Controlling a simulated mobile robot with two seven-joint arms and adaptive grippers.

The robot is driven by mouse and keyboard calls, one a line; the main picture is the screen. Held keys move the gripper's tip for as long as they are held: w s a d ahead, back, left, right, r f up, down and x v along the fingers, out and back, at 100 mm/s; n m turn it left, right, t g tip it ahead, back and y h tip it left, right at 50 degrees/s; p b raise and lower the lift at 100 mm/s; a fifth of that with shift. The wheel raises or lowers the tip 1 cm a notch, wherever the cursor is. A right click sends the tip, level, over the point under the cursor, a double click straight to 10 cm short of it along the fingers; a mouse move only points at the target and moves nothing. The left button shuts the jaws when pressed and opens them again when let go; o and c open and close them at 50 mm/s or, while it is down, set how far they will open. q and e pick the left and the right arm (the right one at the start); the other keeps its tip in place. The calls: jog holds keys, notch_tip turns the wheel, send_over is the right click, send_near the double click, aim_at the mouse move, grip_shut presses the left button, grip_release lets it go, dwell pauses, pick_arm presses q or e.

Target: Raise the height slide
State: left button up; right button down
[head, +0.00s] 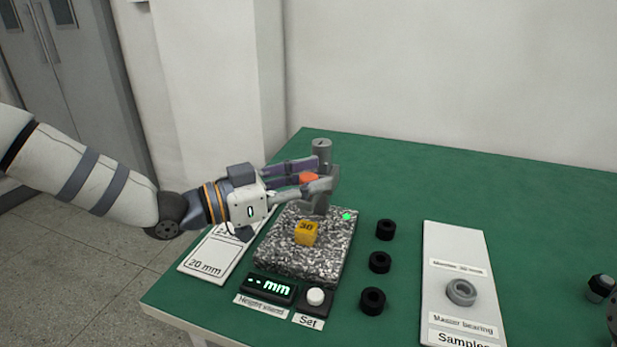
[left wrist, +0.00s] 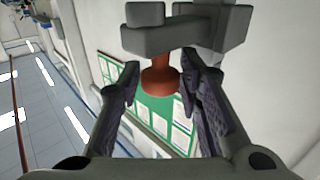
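The height stand has a grey upright post (head: 322,150) at the back of a speckled stone plate (head: 272,250). In the left wrist view the knob (left wrist: 160,78) hangs from the grey slide (left wrist: 175,38) between the fingers, with a small gap showing on the left. The gripper looks open around it. Only a dark piece at the right edge may belong to my right arm.
A yellow block (head: 306,233) marked 30 sits on the stone plate. In front are a display (head: 268,288) reading "-- mm" and a white Set button (head: 316,296). Several black rings (head: 380,262) and a white board with a master bearing (head: 461,292) lie to the right.

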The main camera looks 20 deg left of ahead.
pick_arm(q)
jog(key=v, duration=1.2)
